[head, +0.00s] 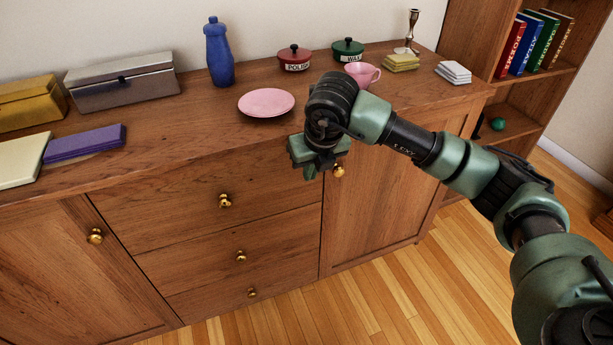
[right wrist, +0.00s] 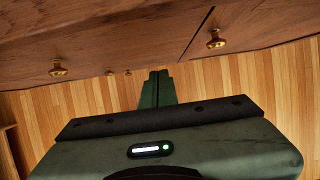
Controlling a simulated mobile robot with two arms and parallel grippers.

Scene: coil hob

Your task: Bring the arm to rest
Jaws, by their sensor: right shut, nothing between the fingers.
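My right gripper (head: 311,172) is in front of the wooden sideboard (head: 150,185), just below its top edge and close to the top of the right cabinet door. It is shut and empty; its closed fingers also show in the right wrist view (right wrist: 157,88), with floor behind them. My right arm comes in from the lower right of the head view. My left gripper is not in view.
Brass knobs (head: 225,201) stick out from the front. The floor (head: 390,290) is clear.

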